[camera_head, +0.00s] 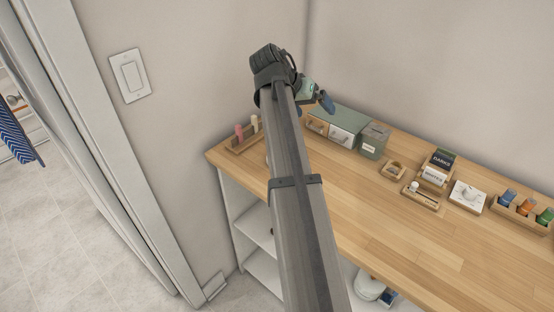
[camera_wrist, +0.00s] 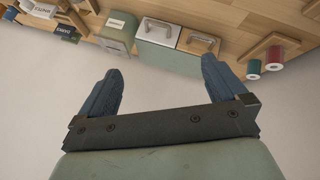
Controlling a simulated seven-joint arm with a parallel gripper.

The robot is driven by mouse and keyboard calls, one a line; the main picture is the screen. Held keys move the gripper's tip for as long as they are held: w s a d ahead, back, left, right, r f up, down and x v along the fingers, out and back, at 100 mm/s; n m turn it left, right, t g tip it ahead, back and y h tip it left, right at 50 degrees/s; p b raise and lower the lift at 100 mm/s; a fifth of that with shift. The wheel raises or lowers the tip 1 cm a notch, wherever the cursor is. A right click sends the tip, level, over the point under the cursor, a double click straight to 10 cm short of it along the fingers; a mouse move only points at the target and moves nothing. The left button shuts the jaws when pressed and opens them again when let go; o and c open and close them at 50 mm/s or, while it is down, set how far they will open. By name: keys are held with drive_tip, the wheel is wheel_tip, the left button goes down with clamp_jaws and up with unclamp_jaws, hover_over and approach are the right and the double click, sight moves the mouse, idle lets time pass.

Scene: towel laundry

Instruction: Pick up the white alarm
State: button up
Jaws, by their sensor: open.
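I cannot clearly identify the white alarm in either view. Candidates in the head view are a small white block (camera_head: 468,195) on the tabletop at the right and a rounded white object (camera_head: 368,286) low beneath the table, partly cut off by its edge. Another pale object (camera_head: 267,160) on the tabletop is mostly hidden by my arm. My gripper (camera_head: 325,103) is raised near the back wall, above the left end of the table. In the wrist view my gripper (camera_wrist: 160,65) has its blue fingers spread wide with nothing between them.
The wooden table (camera_head: 385,235) has clear room in front. Along its back stand a green drawer box (camera_head: 335,125), a grey-green canister (camera_head: 373,141), dark and white signs (camera_head: 439,163) and a spool rack (camera_head: 523,212). A peg tray (camera_head: 243,142) is at the left end.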

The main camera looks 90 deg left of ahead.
drive_tip(key=s+d+n+g+h, duration=0.2)
drive_tip(key=s+n+g+h, duration=0.1)
drive_tip(key=s+n+g, duration=0.5)
drive_tip(key=shift+m+t, duration=0.4)
drive_tip(key=shift+m, duration=0.3)
drive_tip(key=f, duration=0.5)
drive_tip(key=s+f, duration=0.1)
drive_tip(key=f, duration=0.8)
drive_tip(key=shift+s+a+f, duration=0.1)
drive_tip(key=shift+s+f, duration=0.1)
drive_tip(key=shift+f, duration=0.1)
drive_tip(key=c, duration=1.2)
drive_tip(key=shift+o, duration=0.2)
